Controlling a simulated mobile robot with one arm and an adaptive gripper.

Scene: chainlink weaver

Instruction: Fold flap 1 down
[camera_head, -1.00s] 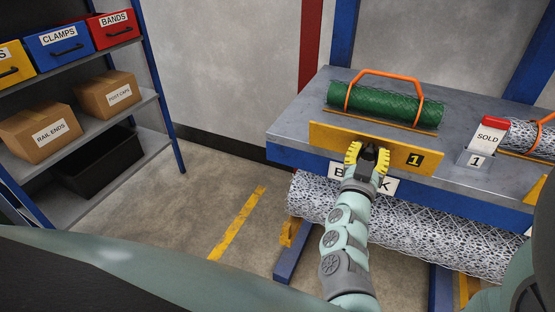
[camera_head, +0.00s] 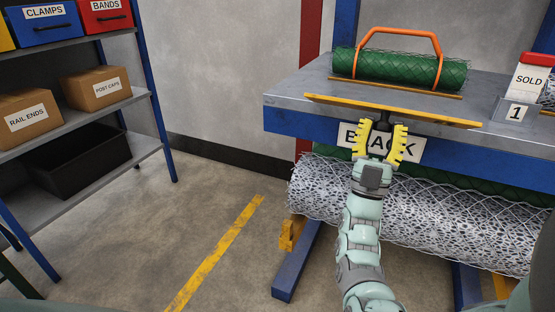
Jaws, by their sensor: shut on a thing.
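Flap 1 (camera_head: 420,113) is a long yellow panel along the front edge of the grey bench top. It shows as a thin, nearly edge-on strip, and its number is out of sight. A dark handle (camera_head: 384,116) sticks out below it toward me. My gripper (camera_head: 381,138), with yellow ridged fingers, is in front of the bench, just below the flap. It is shut on the dark handle, which is partly hidden between the fingers.
A green mesh roll (camera_head: 400,70) with an orange handle lies on the bench top (camera_head: 295,92). A SOLD holder (camera_head: 528,82) marked 1 stands at right. A grey mesh roll (camera_head: 440,215) lies below the bench. Shelves with boxes (camera_head: 95,88) stand at left.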

